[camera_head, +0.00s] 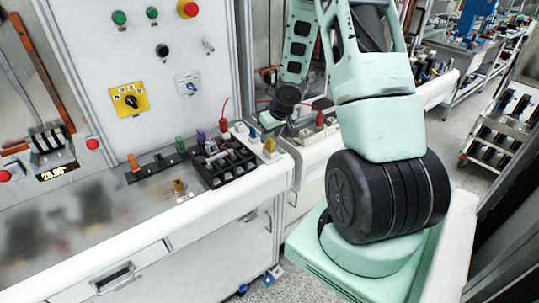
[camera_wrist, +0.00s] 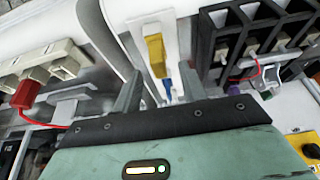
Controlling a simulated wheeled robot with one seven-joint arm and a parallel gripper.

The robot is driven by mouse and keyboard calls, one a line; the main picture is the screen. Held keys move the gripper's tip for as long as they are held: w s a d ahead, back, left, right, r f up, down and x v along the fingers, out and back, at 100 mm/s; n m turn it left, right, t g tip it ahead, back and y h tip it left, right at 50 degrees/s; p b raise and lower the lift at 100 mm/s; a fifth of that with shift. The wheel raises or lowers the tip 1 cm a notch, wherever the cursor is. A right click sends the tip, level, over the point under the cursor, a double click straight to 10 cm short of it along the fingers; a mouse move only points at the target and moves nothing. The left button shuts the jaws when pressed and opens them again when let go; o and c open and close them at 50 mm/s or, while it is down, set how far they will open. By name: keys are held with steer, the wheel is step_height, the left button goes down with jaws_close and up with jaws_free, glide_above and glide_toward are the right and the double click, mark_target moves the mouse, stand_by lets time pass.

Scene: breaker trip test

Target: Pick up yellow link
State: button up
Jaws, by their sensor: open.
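The yellow link (camera_wrist: 155,55) stands on a white strip (camera_wrist: 147,24) in the wrist view. In the head view it appears as a small yellow piece (camera_head: 270,147) at the bench's right end, beside the black rack. My gripper (camera_wrist: 161,80) is open in the wrist view, one finger on each side of the link's line. The link's lower end shows between the fingertips; I cannot tell whether they touch it. A blue piece (camera_wrist: 169,89) shows just below the link.
The black rack (camera_head: 222,168) stands close to the link. Another yellow piece (camera_head: 179,187) sits on the open bench top. The control panel (camera_head: 140,75) rises behind the bench.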

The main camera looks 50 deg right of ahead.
mark_target(270, 139)
steer(key=x, duration=0.4)
steer(key=shift+s+b, duration=0.1)
steer(key=shift+b, duration=0.25)
jaws_close()
steer(key=shift+r, duration=0.1)
